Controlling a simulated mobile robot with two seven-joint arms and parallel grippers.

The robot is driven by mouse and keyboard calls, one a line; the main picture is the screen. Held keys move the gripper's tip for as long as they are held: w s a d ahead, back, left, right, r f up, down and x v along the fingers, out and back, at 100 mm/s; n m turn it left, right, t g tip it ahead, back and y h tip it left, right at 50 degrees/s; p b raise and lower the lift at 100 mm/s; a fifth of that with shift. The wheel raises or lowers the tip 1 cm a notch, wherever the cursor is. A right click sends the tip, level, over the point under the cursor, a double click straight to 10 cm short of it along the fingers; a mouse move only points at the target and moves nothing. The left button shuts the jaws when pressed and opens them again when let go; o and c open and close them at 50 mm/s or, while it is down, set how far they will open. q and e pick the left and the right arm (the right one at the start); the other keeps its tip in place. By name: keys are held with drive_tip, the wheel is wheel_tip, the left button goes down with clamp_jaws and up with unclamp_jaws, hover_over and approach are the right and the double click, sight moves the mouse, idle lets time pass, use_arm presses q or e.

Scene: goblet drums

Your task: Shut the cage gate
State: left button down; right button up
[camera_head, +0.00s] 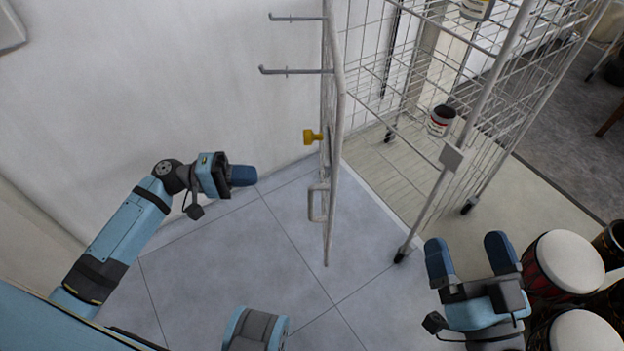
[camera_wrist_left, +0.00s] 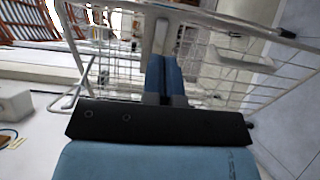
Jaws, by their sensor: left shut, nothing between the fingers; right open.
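The cage gate (camera_head: 336,120) is a white metal frame seen nearly edge-on in the head view, standing swung out from the wheeled wire cage (camera_head: 490,100). It carries a yellow tag or knob (camera_head: 312,136) and a small loop handle (camera_head: 316,204). My left gripper (camera_head: 246,176) is shut and empty, to the left of the gate and apart from it. In the left wrist view, its fingers (camera_wrist_left: 164,78) point toward the wire mesh of the gate (camera_wrist_left: 215,60). My right gripper (camera_head: 468,250) is open and empty, right of the gate, near the cage's front post.
Goblet drums with white heads (camera_head: 570,262) stand right beside my right gripper. Cans sit in the cage, one low (camera_head: 441,120) and one higher (camera_head: 477,8). A white wall (camera_head: 150,80) is behind my left arm. Tiled floor (camera_head: 270,250) lies clear below the gate.

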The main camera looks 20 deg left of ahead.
use_arm(q)
drive_tip(key=b+x, duration=0.2)
drive_tip(key=x, duration=1.1)
drive_tip(key=shift+w+d, duration=0.15)
drive_tip(key=shift+d, duration=0.2)
use_arm(e)
drive_tip(key=f, duration=0.1)
drive_tip(key=f+g, duration=0.1)
drive_tip(key=f, duration=0.1)
drive_tip(key=shift+w+a+f, duration=0.1)
drive_tip(key=shift+w+a, duration=0.05)
drive_tip(key=shift+w, duration=0.2)
